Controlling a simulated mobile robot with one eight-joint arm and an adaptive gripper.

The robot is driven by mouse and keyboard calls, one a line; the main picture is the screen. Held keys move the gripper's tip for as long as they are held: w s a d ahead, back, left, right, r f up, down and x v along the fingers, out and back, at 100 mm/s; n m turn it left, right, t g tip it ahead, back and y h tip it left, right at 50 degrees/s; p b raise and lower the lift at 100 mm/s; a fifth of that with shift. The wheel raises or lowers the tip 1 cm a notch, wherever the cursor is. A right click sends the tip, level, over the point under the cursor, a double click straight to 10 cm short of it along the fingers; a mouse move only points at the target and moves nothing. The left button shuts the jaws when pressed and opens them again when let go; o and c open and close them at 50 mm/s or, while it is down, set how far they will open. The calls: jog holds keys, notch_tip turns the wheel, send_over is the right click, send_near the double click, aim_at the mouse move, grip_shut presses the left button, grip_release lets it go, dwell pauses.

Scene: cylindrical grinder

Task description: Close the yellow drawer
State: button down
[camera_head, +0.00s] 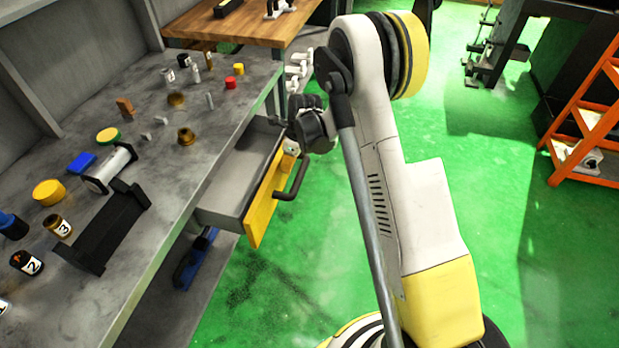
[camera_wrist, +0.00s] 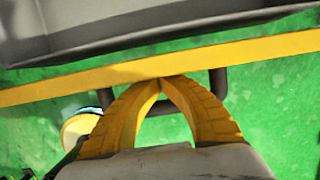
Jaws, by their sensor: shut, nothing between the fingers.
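The yellow drawer (camera_head: 262,206) stands pulled out from under the grey workbench, with its grey inside showing. Its yellow front carries a dark handle (camera_head: 296,180). In the wrist view the drawer's yellow front edge (camera_wrist: 60,88) runs across the picture, with the grey tray (camera_wrist: 100,30) beyond it. My gripper (camera_wrist: 162,80) is shut and empty, its yellow fingertips together at the yellow front, over the handle (camera_wrist: 218,85). Whether the tips touch the front cannot be told. In the head view my wrist hides most of the gripper; only a little yellow shows beside the drawer front.
The grey workbench (camera_head: 150,215) holds small parts, numbered cans and a black stand (camera_head: 108,228). A blue object (camera_head: 196,258) lies below the drawer. An orange rack (camera_head: 590,125) stands at the right.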

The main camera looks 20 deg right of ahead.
jog(key=w+a, duration=0.2)
jog(key=a, duration=0.1)
jog(key=w+a, duration=0.2)
jog(key=a, duration=0.1)
jog(key=w+a, duration=0.3)
jog(key=shift+w+a+f, duration=0.1)
jog(key=shift+a, duration=0.1)
